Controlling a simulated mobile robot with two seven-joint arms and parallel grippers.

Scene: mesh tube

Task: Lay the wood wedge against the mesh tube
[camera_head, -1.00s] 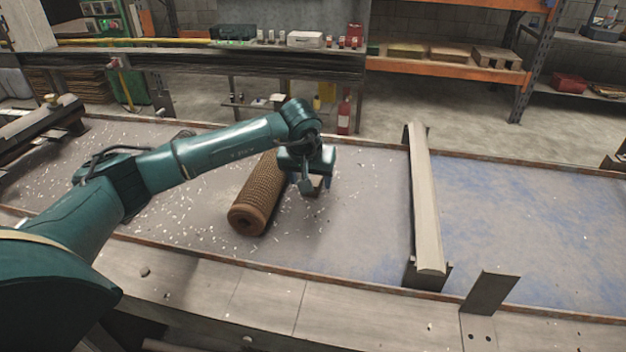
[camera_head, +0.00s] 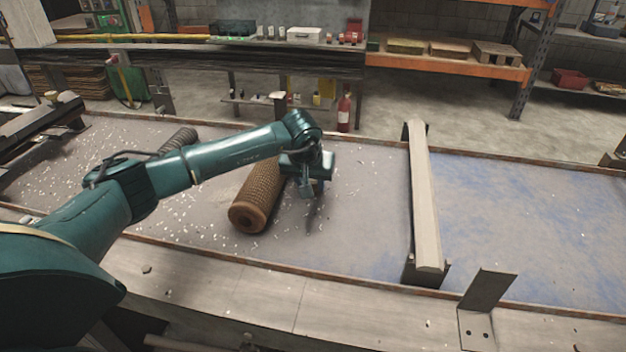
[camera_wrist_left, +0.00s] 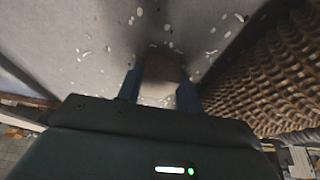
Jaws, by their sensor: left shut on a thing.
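The mesh tube (camera_head: 258,200), a brown ribbed cylinder, lies on the grey bench, its round open end toward me. My left gripper (camera_head: 310,193) is just to the right of the tube in the head view. In the left wrist view, its blue fingers (camera_wrist_left: 160,92) are shut on the wood wedge (camera_wrist_left: 161,72), a small brown block with a paler lower part. The mesh tube (camera_wrist_left: 268,75) fills the right side there, with a gap between it and the wedge. The wedge is hardly visible in the head view. My right gripper is out of view.
A dark ribbed cylinder (camera_head: 180,140) lies behind my left arm. A long pale beam (camera_head: 426,200) crosses the bench on the right. White chips (camera_head: 185,222) are scattered on the bench. The surface between tube and beam is clear.

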